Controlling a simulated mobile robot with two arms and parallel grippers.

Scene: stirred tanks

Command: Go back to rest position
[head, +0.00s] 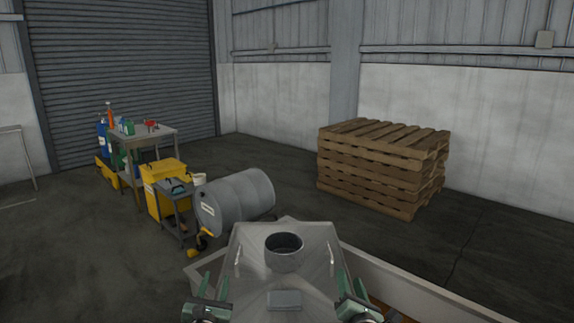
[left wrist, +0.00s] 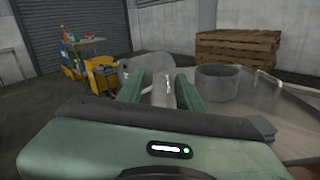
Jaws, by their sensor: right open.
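A grey metal tank top (head: 285,270) with sloping sides and a round dark opening (head: 285,246) stands right in front of me. A thin upright handle (head: 238,260) is on its left side and another handle (head: 332,260) is on its right. My left gripper (head: 212,285) is at the near left of the tank top, its fingers apart. In the left wrist view, a handle (left wrist: 161,90) shows in the gap between the fingers, apparently beyond them and not gripped. My right gripper (head: 350,288) is at the near right, open and seemingly empty.
A grey drum (head: 238,200) lies on its side beyond the tank, beside a small cart (head: 176,212) and a yellow bin (head: 160,180). A workbench (head: 150,138) holds bottles and tools. Stacked wooden pallets (head: 380,165) stand back right. Floor between drum and pallets is clear.

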